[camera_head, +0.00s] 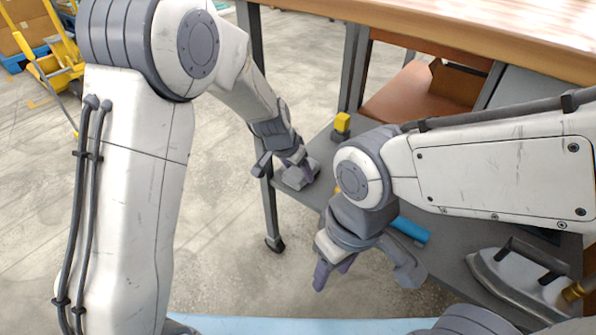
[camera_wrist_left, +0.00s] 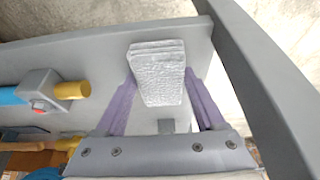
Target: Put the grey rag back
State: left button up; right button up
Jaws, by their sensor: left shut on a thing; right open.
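The grey rag (camera_wrist_left: 158,75) is a small folded, textured pad between the purple fingers of my left gripper (camera_wrist_left: 160,105) in the left wrist view. In the head view my left gripper (camera_head: 300,172) is at the left end of the grey lower shelf (camera_head: 350,185), by the table leg, shut on the rag. The rag is over the shelf near its edge; I cannot tell whether it touches it. My right gripper (camera_head: 362,276) is open and empty, pointing down in front of the shelf. My right arm hides part of the shelf.
An iron (camera_head: 515,282) stands on the shelf at the right. A blue cylinder (camera_head: 410,230) lies behind my right gripper, and a yellow block (camera_head: 341,124) sits at the shelf's back. The table leg (camera_wrist_left: 262,80) stands close to the rag. The wooden tabletop (camera_head: 450,25) is overhead.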

pick_arm(q)
jog(key=shift+f, duration=0.15)
jog(key=o, duration=1.3)
jog(key=shift+r, duration=0.45)
jog(key=p+v, duration=0.6)
jog(key=v, duration=0.5)
jog(key=s+r+g+y, duration=0.1)
jog(key=s+r+g, duration=0.1)
jog(key=s, duration=1.1)
jog(key=s+r+g, duration=0.1)
jog(key=s+r, duration=0.1)
jog(key=s, duration=1.2)
jog(key=shift+s+a+r+g+y, duration=0.25)
jog(key=shift+s+a+g+y, duration=0.05)
jog(key=shift+a+g+y, duration=0.15)
